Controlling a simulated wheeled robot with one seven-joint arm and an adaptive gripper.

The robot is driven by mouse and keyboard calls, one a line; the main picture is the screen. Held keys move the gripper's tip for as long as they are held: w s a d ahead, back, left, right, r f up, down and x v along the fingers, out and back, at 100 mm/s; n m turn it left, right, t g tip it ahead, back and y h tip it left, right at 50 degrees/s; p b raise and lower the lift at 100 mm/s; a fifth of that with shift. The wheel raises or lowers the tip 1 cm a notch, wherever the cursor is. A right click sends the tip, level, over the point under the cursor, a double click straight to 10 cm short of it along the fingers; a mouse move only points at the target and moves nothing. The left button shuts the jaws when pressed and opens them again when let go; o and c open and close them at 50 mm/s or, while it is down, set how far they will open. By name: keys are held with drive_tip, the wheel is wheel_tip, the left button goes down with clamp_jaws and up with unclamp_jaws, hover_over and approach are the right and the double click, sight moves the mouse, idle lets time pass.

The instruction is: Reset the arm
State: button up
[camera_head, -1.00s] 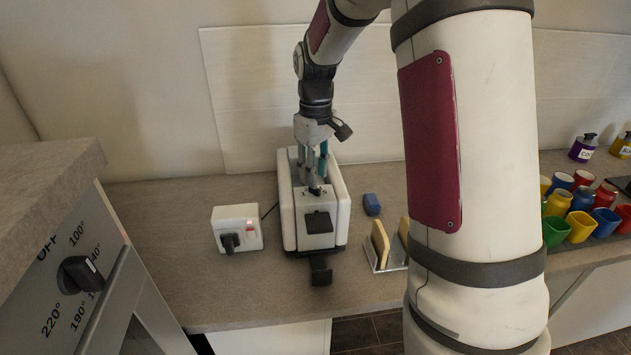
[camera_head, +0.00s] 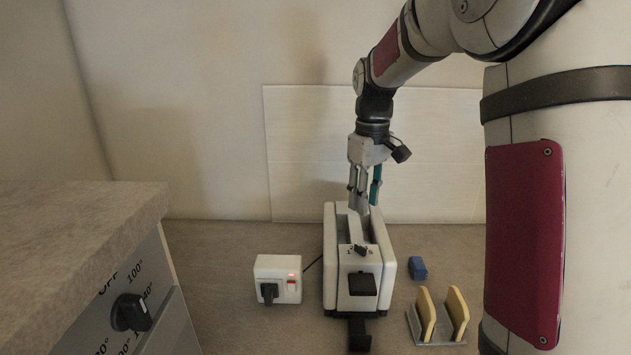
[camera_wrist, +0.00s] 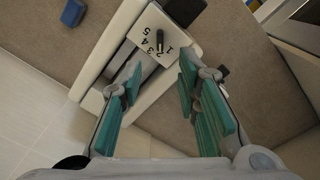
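My gripper (camera_head: 362,207) points down just above the top of the white toaster (camera_head: 330,275) in the head view. In the wrist view its two teal-padded fingers (camera_wrist: 160,85) are spread apart with nothing between them, so it is open. The toaster's slot, numbered dial panel (camera_wrist: 168,42) and dark front lever (camera_head: 362,283) show. In the head view the fingertips overlap the toaster's slot area; I cannot tell whether they touch it.
A white socket box (camera_head: 277,268) with a plug and red switch is left of the toaster. A blue block (camera_head: 418,268) and a rack with two bread slices (camera_head: 456,312) are to its right. An oven cabinet (camera_head: 80,215) fills the left. A pale board (camera_head: 300,150) stands behind.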

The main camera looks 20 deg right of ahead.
drive_tip(key=s+a+r+m+t, duration=0.25)
drive_tip(key=s+a+r, duration=0.5)
drive_tip(key=s, duration=0.45)
drive_tip(key=s+a+f+t, duration=0.1)
drive_tip(key=s+a, duration=0.1)
drive_tip(key=s, duration=0.4)
drive_tip(key=s+a+f+t, duration=0.1)
drive_tip(key=s+a+t, duration=0.1)
drive_tip(key=s, duration=0.4)
drive_tip(key=shift+a+f+m, duration=0.35)
drive_tip(key=shift+a+m, duration=0.1)
drive_tip(key=shift+a, duration=0.4)
